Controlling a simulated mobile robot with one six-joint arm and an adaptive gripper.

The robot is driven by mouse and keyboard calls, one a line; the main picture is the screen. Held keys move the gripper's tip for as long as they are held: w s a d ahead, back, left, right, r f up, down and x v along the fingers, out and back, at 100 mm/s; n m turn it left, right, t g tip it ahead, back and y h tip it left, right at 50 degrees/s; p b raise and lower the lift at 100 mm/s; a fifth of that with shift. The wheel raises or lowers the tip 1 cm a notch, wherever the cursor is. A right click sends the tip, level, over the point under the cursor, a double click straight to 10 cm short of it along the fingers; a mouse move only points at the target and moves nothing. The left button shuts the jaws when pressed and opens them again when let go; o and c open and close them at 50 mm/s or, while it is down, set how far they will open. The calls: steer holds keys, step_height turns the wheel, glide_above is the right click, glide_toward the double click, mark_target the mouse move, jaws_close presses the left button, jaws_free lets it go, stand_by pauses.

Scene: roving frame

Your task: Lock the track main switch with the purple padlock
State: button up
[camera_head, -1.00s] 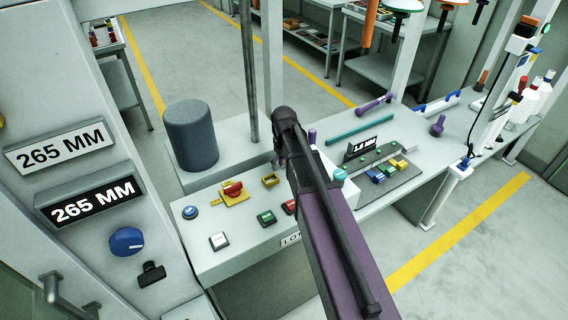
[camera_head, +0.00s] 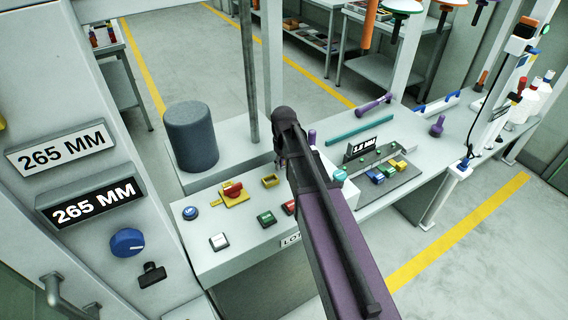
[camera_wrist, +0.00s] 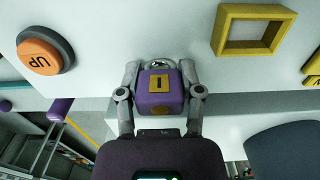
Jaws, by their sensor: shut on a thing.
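The purple padlock (camera_wrist: 158,92) shows in the wrist view with a yellow mark on its face and a metal shackle at its far end. My gripper (camera_wrist: 159,72) is shut on its body from both sides. The padlock is hidden behind my arm in the head view. The main switch, a red knob (camera_head: 233,188) on a yellow plate (camera_head: 236,200), is on the console left of my gripper (camera_head: 279,160). A yellow edge, probably that plate (camera_wrist: 313,66), shows at the right edge of the wrist view, apart from the padlock.
A yellow square frame (camera_head: 270,181) lies between the switch and my gripper; it also shows in the wrist view (camera_wrist: 222,30). A grey cylinder (camera_head: 191,138) and a dark post (camera_head: 249,80) stand behind the console.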

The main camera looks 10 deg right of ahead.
steer(key=shift+r+p, duration=2.5)
steer(key=shift+d, duration=0.1)
